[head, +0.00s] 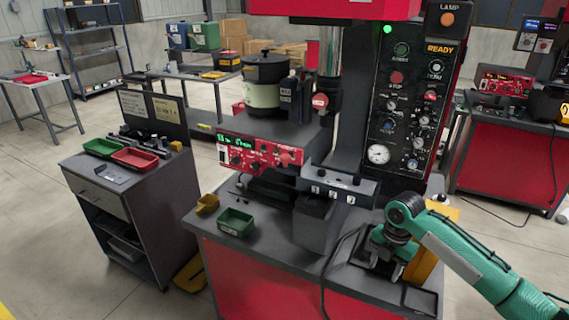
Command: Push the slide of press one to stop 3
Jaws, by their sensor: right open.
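Press one is most likely the large machine (351,120) with the red top and black control panel, in the middle of the head view. A grey bar (366,190) at its front carries a row of small white marks, which look like the numbered stops. Small dark parts stand along the bar's top; I cannot tell which one is the slide or where it sits. My right gripper (386,266) is open, pointing down over the bench top, to the right of and nearer than the bar, apart from it. My left gripper is not in view.
A grey block (314,226) stands under the bar, and a dark cable runs beside it. A red control box (261,152) is behind. A yellow part stands beside my right gripper.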

